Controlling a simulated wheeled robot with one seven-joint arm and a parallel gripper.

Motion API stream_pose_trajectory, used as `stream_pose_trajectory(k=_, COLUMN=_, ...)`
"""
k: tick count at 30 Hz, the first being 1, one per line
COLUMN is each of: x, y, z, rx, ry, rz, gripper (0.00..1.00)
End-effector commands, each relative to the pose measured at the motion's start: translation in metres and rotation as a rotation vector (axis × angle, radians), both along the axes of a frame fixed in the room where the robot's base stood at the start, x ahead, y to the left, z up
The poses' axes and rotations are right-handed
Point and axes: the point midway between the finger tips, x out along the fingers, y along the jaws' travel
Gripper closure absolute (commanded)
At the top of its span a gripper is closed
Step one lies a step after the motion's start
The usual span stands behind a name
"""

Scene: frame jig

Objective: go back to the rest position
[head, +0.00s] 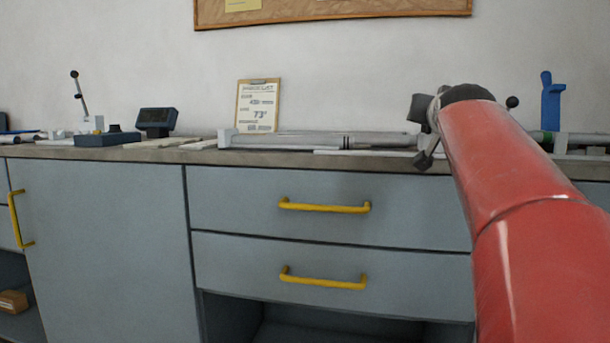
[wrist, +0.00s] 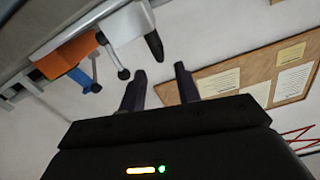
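My gripper (wrist: 160,80) shows in the wrist view with its two dark fingers apart and nothing between them. In the head view my red arm reaches up from the lower right, and its dark end stands in front of the bench's right part. The fingers cannot be made out clearly there. The wrist view is tilted, with wall behind the fingers.
The grey bench (head: 300,158) carries a long metal frame (head: 285,140), a clipboard (head: 258,106), a small dark screen (head: 157,118) and a blue upright clamp (head: 551,102). Yellow handles (head: 325,207) stick out in front. A pinboard (wrist: 232,82) hangs on the wall. An orange block (wrist: 68,55) shows beside the bench fittings.

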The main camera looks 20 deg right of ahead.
Motion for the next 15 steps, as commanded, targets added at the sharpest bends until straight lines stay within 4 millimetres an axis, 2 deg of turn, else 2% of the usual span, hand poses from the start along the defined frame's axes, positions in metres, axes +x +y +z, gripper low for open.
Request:
stream_pose_trajectory(k=4, x=-0.001, y=0.007, z=-0.005, rx=0.015, ry=0.021, rz=0.017, gripper=0.68)
stream_pose_trajectory(k=7, x=-0.003, y=0.032, z=-0.027, rx=0.063, ry=0.097, rz=0.074, gripper=0.68)
stream_pose_trajectory(k=11, x=-0.017, y=0.095, z=-0.083, rx=0.139, ry=0.282, rz=0.206, gripper=0.68)
stream_pose_trajectory(k=15, x=-0.052, y=0.171, z=-0.153, rx=0.182, ry=0.51, rz=0.352, gripper=0.68)
